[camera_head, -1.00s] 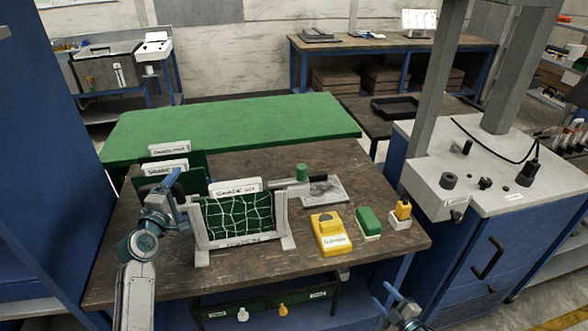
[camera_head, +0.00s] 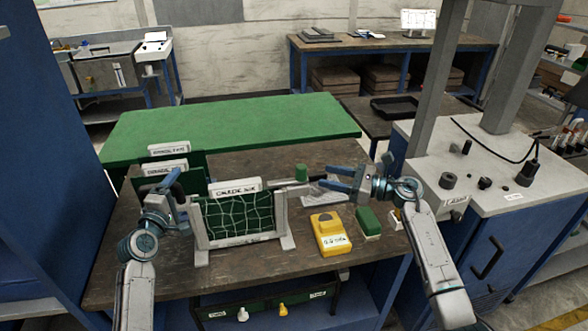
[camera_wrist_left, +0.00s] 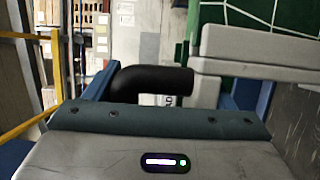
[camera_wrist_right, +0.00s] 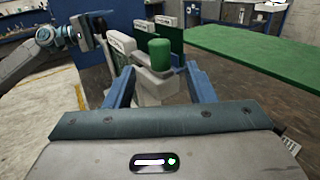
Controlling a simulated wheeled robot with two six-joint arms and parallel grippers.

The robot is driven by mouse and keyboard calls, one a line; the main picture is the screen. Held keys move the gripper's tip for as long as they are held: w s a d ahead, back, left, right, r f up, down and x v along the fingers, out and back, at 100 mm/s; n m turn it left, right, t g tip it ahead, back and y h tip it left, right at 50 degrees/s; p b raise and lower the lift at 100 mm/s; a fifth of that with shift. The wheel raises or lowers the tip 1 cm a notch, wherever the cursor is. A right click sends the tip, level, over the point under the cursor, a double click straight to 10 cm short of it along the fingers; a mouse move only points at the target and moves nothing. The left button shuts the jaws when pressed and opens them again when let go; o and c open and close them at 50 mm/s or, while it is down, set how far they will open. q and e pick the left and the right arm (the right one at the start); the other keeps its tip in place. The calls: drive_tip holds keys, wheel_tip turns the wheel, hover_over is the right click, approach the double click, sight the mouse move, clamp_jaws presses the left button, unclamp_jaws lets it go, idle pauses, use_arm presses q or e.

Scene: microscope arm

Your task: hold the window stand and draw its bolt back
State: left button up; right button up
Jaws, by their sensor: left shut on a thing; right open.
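The window stand (camera_head: 281,218) is a pale grey frame with a green, white-lined pane, upright on the brown table. My left gripper (camera_head: 178,192) is shut on the black handle (camera_wrist_left: 150,80) at the stand's left side. A pale bolt bar at the stand's upper right carries a green knob (camera_head: 301,172). My right gripper (camera_head: 338,181) is open and to the right of the knob, apart from it. In the right wrist view the green knob (camera_wrist_right: 159,54) stands ahead between the two fingers. The fingers hide part of the grey plate beneath.
A yellow device (camera_head: 330,234), a green block (camera_head: 368,222) and a small pale block (camera_head: 396,219) stand on the table near the right forearm. Labelled green panels (camera_head: 168,165) stand behind the stand. A green bench (camera_head: 230,125) lies beyond.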

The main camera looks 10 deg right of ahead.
drive_tip(key=x, duration=1.1)
drive_tip(key=shift+c, duration=0.2)
